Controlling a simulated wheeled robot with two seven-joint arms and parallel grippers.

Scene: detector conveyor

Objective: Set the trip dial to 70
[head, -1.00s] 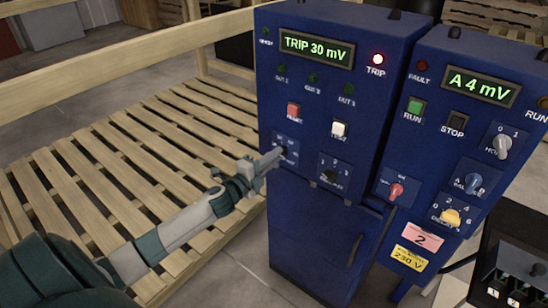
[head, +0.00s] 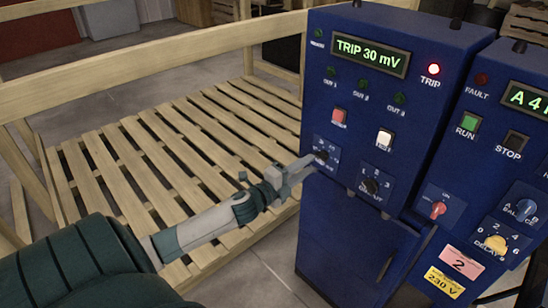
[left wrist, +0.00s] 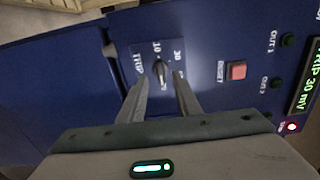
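The trip dial (head: 321,156) is a small black knob on a blue plate low on the left blue cabinet. In the left wrist view the knob (left wrist: 159,70) has its plate marked TRIP, 10 and 30; any further marks are hidden by a finger. The display (head: 371,55) reads TRIP 30 mV. My left gripper (head: 307,164) is at the dial plate. In the left wrist view its fingers (left wrist: 161,80) are apart, one on each side of the knob, with a visible gap to it. My right gripper is not in view.
A red reset button (head: 338,117), a white button (head: 384,139) and a circuit dial (head: 370,186) are close to the trip dial. A second blue cabinet (head: 487,170) with more knobs stands to the right. A wooden pallet (head: 190,150) lies behind my left arm.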

